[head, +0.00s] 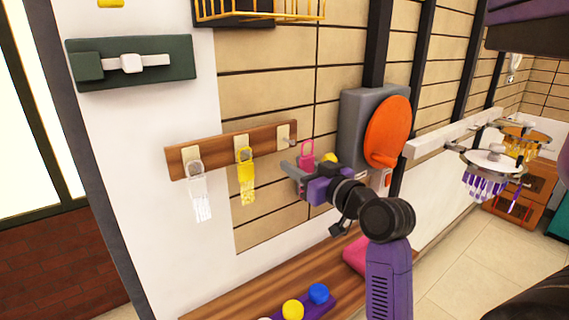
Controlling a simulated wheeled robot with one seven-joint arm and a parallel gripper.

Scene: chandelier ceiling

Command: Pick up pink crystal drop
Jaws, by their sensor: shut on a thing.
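The pink crystal drop (306,149) shows as a small pink loop just right of the third hook on a wooden rack (220,156). My gripper is shut on the pink drop, in front of the rack's right end. Whether the drop still touches the hook cannot be told. A clear crystal drop (201,198) hangs from the rack's left hook. A yellow crystal drop (246,180) hangs from the middle hook.
An orange disc (388,132) on a grey wall box stands right of my gripper. A wooden shelf (255,293) below bears yellow and blue knobs on a purple base. Ring chandeliers with purple (490,185) and amber drops hang from a white rail at right.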

